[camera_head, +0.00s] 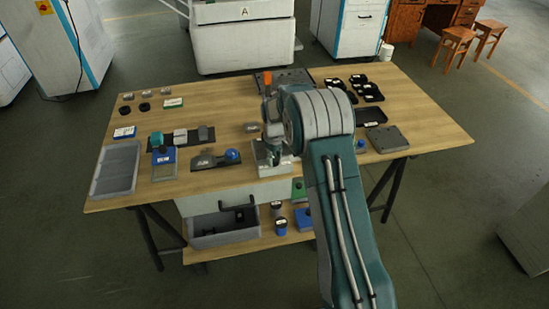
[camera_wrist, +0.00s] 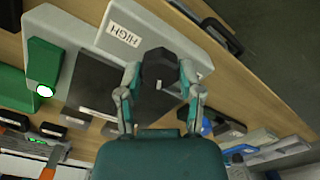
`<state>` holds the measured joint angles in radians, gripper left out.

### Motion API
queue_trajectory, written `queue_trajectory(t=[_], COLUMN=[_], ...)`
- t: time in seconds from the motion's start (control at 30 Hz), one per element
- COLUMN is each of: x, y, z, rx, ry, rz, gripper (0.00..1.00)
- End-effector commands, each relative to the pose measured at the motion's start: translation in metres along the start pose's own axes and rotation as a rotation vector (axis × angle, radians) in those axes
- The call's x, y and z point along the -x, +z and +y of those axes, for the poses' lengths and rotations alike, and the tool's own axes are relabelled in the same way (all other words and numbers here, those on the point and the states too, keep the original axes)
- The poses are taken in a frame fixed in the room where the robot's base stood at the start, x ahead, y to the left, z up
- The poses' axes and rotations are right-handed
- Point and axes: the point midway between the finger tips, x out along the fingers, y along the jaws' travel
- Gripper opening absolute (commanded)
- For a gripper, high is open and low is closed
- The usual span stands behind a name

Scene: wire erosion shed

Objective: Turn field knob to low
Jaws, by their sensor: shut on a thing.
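The field knob (camera_wrist: 160,64) is a dark, faceted knob in the wrist view, with a small pale mark on its near side. My gripper (camera_wrist: 160,75) has one finger on each side of it and is shut on it. The knob's housing (camera_wrist: 88,38) is light grey, and a white label (camera_wrist: 127,22) beside the knob reads HIGH, turned at an angle. No LOW label can be made out. In the head view, the pale housing (camera_head: 270,152) is on the table under my wrist, and my arm hides the knob and fingertips.
The wooden table (camera_head: 225,110) holds many items. A grey tray (camera_head: 117,168) is at the left edge. A dark base with a blue knob (camera_head: 232,155) is just left of the housing. Black trays (camera_head: 370,116) lie to the right. A green block (camera_wrist: 42,65) is at left in the wrist view.

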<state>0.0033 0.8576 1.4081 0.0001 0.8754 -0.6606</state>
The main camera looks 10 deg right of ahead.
Motion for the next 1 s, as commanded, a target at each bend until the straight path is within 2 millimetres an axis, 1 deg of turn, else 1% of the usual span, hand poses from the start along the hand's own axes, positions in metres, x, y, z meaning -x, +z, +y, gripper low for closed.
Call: queue_trajectory(t=[0.03, 0.57, 0.6, 0.67, 1.0], x=[-0.0026, -0.0027, -0.0027, -0.0024, -0.0004], y=[0.0002, 0.0004, 0.0004, 0.0004, 0.0007], z=[-0.0007, -0.0007, -0.0007, -0.0006, -0.0004], rx=[0.012, 0.036, 0.035, 0.035, 0.035], ry=[-0.001, -0.002, -0.002, -0.002, 0.000], rz=[-0.001, -0.002, -0.002, -0.002, 0.000], gripper=[0.00, 0.00, 0.57, 0.82, 0.82])
